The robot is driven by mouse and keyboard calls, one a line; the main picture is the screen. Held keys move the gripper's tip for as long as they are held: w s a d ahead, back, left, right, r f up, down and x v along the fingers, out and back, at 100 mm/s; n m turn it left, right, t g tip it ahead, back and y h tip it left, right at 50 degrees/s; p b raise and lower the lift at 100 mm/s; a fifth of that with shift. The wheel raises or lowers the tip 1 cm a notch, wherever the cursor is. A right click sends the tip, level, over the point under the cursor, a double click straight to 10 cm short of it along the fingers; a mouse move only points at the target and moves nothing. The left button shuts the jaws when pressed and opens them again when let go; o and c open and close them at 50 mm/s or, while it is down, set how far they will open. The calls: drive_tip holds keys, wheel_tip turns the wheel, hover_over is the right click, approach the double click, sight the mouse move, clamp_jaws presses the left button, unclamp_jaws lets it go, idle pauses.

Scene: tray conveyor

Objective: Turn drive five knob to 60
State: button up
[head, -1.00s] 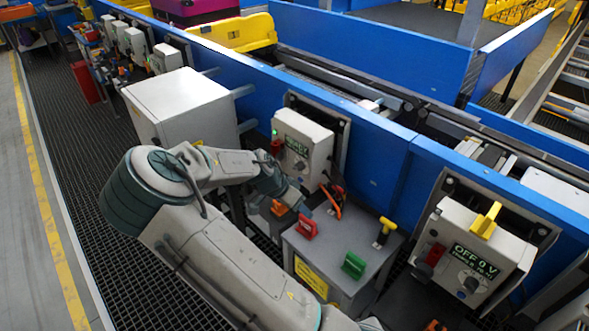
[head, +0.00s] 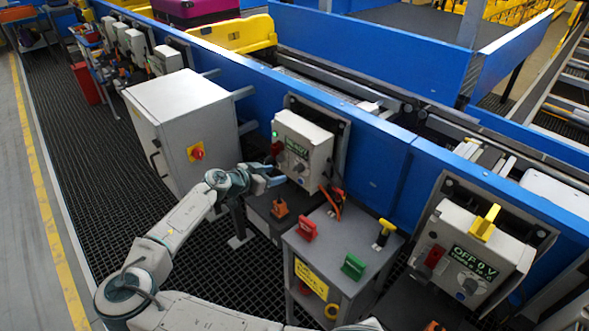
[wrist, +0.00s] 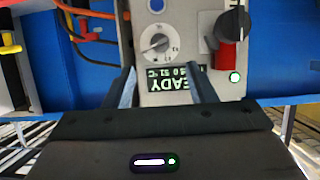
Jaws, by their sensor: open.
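A pale drive box (head: 306,152) with a green READY display (head: 300,146) is mounted on the blue conveyor side. Its drive number cannot be read. In the wrist view its white round knob (wrist: 156,42) has a pointer and a printed scale, too small to read surely. The display (wrist: 172,84) shows below the knob, partly covered by my fingers. My gripper (head: 275,175) is in front of this box in the head view. In the wrist view my gripper (wrist: 165,82) is open and empty, its fingers either side of the display, short of the knob.
A black switch with a red part (wrist: 226,50) and a lit green lamp (wrist: 234,77) sit right of the knob. A grey cabinet (head: 180,110) stands left. A bench (head: 340,245) carries red, green and yellow-handled parts. Another drive box (head: 478,245) reads OFF 0 V.

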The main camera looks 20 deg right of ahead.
sight(295, 170)
drive_tip(key=p+x, duration=0.2)
drive_tip(key=x, duration=0.8)
drive_tip(key=shift+w+d+f, duration=0.1)
drive_tip(key=shift+d, duration=0.05)
drive_tip(key=c, duration=1)
